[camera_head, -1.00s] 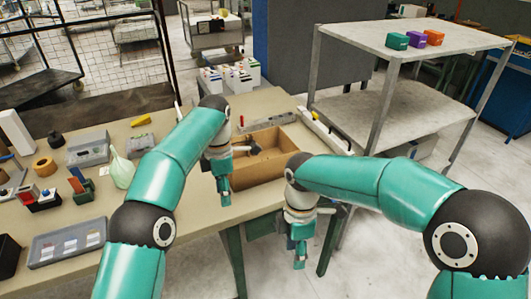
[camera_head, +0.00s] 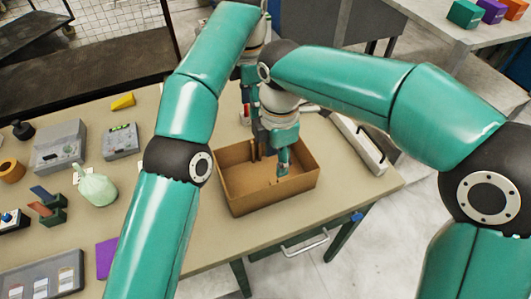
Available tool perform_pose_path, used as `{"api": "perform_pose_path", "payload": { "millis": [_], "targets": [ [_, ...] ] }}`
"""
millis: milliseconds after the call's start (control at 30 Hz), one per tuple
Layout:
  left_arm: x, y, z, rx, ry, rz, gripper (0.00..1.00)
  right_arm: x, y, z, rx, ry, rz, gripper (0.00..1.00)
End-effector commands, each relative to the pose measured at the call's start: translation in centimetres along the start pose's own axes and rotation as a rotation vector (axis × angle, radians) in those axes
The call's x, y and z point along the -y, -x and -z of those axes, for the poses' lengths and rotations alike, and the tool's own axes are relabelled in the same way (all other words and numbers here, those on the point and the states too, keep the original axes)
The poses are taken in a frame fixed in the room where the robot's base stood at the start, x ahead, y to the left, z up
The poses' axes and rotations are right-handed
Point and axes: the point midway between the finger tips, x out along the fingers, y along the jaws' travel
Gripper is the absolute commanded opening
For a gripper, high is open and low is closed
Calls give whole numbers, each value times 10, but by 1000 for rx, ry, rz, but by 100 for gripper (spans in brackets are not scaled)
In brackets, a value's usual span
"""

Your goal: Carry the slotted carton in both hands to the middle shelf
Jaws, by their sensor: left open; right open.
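The carton (camera_head: 297,186) is an open brown box on the tan table, below the middle of the view. My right gripper (camera_head: 269,158) is open over the carton, its fingers pointing down at the opening and covering part of the inside. I cannot tell whether it touches the carton. My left gripper (camera_head: 247,95) is open at the carton's far side, partly hidden by my own arms. The rack's top shelf (camera_head: 425,10) shows at the upper right; the middle shelf is not clearly visible, with my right arm across that area.
On the table (camera_head: 215,245), a white rail-like tray (camera_head: 358,145) lies right of the carton. Teal, purple and orange boxes (camera_head: 491,11) sit on the top shelf.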

Motion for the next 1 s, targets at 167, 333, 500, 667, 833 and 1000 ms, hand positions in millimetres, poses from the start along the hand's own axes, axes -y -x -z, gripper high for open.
{"api": "perform_pose_path", "payload": {
  "millis": [167, 333, 500, 667, 833, 1000],
  "targets": [
    [3, 0, -5, -1, -10, -1, 48, 1, 2, -1, 1, -3, -2, 48],
    [2, 0, -6, 0, -10, -1, 48, 1, 2, -2, 0, -5, -1, 48],
    [2, -1, -5, 0, -9, -1, 48, 1, 0, -2, 0, -5, -1, 48],
    [0, -4, -4, -1, -6, -2, 48, 0, -4, -1, 1, -3, 0, 48],
    [-2, -12, -3, -2, -4, -2, 48, 0, -14, -1, 1, -1, 1, 48],
    [0, -24, -2, -1, -3, -1, 48, 0, -25, 0, 0, 0, 2, 48]
  ]
}}
